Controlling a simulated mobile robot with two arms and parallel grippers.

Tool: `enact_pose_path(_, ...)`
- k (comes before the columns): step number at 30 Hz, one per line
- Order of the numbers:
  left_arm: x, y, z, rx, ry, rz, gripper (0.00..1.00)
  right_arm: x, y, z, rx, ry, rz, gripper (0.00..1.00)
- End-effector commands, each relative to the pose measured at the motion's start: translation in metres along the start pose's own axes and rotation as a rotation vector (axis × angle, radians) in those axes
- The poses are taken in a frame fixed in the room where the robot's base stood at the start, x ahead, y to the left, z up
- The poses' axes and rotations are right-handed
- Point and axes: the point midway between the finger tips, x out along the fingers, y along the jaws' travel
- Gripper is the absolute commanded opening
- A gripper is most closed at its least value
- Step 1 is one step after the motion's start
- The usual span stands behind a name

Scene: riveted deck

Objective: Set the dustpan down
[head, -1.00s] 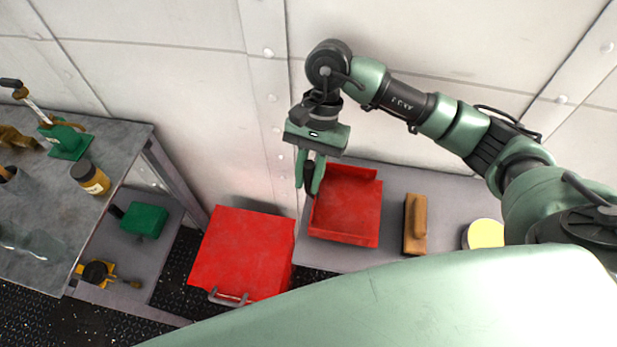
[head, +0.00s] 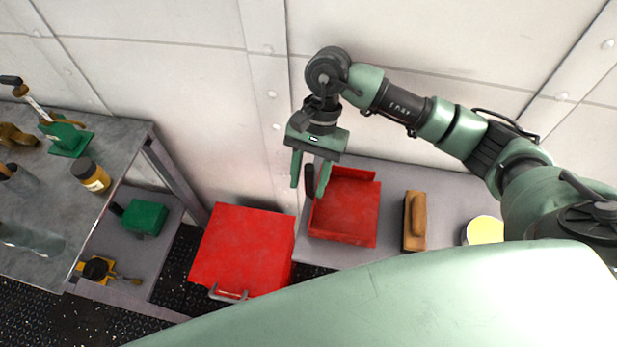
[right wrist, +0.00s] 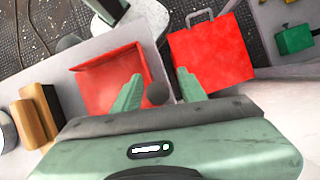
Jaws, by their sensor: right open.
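The red dustpan (head: 348,207) rests on the grey bench (head: 450,190), its black handle (head: 310,181) pointing up at its left. My right gripper (head: 309,184) is open, its green fingers spread apart at the handle. In the right wrist view the dustpan (right wrist: 112,82) lies beyond the fingers, and the handle's dark end (right wrist: 157,93) shows between the fingertips (right wrist: 160,90), with gaps on both sides. My left gripper is not in view.
A wooden-backed brush (head: 414,222) and a round container with a yellow top (head: 485,231) stand right of the dustpan. A red box with a handle (head: 240,250) is left of it. A grey workbench (head: 60,205) holds tools and a jar (head: 91,176).

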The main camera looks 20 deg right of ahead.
Motion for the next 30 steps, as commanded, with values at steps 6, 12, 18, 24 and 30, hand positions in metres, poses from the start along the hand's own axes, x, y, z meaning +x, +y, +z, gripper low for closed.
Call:
enact_pose_path(6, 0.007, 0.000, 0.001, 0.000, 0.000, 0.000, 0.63, -0.022, -0.001, -0.001, -0.001, 0.004, -0.004, 0.41)
enact_pose_path(12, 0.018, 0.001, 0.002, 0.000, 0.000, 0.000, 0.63, -0.057, -0.001, -0.001, 0.000, 0.003, -0.003, 0.41)
enact_pose_path(18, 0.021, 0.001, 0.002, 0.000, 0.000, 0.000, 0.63, -0.075, 0.000, 0.000, 0.001, 0.001, -0.001, 0.41)
enact_pose_path(24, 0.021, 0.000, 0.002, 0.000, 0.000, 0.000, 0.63, -0.078, 0.000, 0.001, 0.001, 0.000, -0.001, 0.41)
enact_pose_path(30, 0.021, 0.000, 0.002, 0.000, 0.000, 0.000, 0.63, -0.077, 0.000, 0.001, 0.001, 0.000, 0.000, 0.41)
